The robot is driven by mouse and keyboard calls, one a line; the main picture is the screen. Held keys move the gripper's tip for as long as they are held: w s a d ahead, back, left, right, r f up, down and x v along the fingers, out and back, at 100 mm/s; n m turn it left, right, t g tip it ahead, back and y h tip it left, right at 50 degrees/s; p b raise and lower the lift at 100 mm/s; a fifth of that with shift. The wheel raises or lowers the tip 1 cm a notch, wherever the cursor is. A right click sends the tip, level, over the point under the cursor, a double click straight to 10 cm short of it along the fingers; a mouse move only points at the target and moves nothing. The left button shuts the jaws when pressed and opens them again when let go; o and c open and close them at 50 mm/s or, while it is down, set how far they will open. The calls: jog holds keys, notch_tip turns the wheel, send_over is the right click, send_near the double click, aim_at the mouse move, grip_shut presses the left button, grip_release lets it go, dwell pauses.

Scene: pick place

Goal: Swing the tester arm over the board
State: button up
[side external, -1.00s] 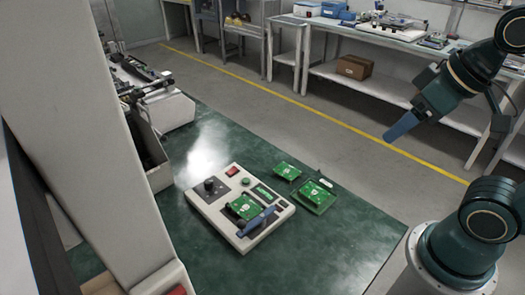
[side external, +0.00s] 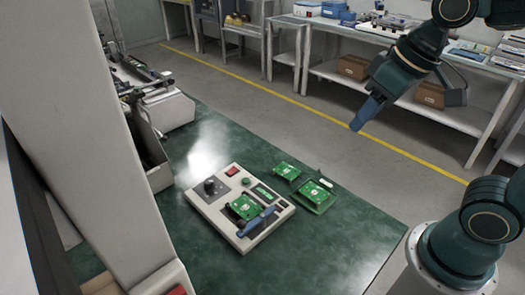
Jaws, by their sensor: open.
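The tester (side external: 225,221) is a pale box on the green table, with a black knob, a red switch and a small display. A green circuit board (side external: 243,206) sits on its top. The blue tester arm (side external: 257,221) lies beside the board, along its front right side. My gripper (side external: 360,122) has blue fingers and hangs in the air up and to the right of the tester, well apart from it and empty. The gap between its fingers is hard to see from this side.
Two more green boards, a smaller one (side external: 286,171) and a larger one (side external: 316,194), lie on the green table (side external: 330,245) behind and right of the tester. Grey-white equipment (side external: 165,110) stands at the table's far left. The table's front right is clear.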

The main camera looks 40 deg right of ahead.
jog(key=w+a+f+n+g+y, duration=0.15)
jog(key=w+a+f, duration=0.25)
jog(key=w+a, duration=0.45)
jog(key=g, duration=0.3)
send_over(242, 221)
jog(key=d, duration=0.3)
jog(key=d+x, duration=0.2)
jog(key=x, duration=0.7)
jog(key=shift+w+a+f, duration=0.25)
jog(key=shift+w+f, duration=0.1)
jog(key=shift+w, duration=0.05)
jog(key=shift+f, duration=0.15)
jog(key=x, duration=1.3)
jog(key=shift+s+f, duration=0.25)
grip_shut()
